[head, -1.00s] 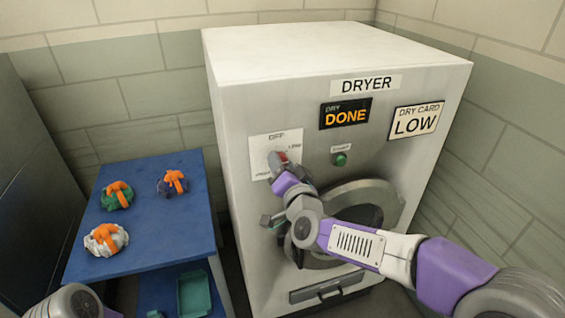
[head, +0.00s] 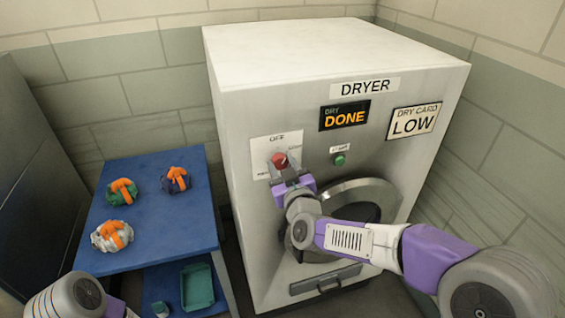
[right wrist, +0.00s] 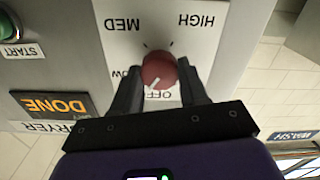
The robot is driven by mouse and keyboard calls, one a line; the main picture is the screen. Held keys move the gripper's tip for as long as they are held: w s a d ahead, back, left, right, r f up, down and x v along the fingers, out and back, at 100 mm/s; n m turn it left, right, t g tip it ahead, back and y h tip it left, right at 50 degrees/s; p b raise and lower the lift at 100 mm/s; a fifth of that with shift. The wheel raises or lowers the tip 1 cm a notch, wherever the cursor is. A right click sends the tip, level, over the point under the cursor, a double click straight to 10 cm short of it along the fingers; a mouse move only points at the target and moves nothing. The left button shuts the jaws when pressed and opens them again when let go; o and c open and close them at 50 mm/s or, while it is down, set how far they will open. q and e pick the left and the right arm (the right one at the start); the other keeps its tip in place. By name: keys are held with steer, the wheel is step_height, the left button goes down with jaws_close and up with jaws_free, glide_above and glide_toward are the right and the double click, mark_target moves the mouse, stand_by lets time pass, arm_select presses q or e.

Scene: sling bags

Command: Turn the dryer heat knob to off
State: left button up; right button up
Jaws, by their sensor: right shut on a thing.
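The grey dryer (head: 240,200) has a white dial plate (head: 262,150) with a red heat knob (head: 279,160). In the right wrist view the knob (right wrist: 159,70) appears upside down, with OFF, LOW, MED and HIGH around it; the LOW and OFF words are partly covered. The knob's white mark points close to OFF, slightly toward the LOW side. My right gripper (head: 289,172) is at the plate, with its dark fingers (right wrist: 160,88) on either side of the knob and shut on it. My left gripper is out of view.
The DONE display (head: 345,114) and green start button (head: 340,159) are right of the plate, the round door (head: 385,190) below. A blue table (head: 150,225) at left carries three bags with orange straps. A teal tray (head: 197,287) is on its lower shelf.

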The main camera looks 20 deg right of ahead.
steer(key=n+p, duration=0.1)
steer(key=n, duration=0.2)
steer(key=shift+n, duration=0.3)
steer(key=shift+n+p, duration=0.5)
steer(key=shift+n, duration=0.9)
steer(key=shift+f, duration=0.1)
steer(key=o, duration=1.1)
steer(key=shift+c, duration=0.2)
steer(key=s, duration=0.7)
steer(key=shift+s+p, duration=0.3)
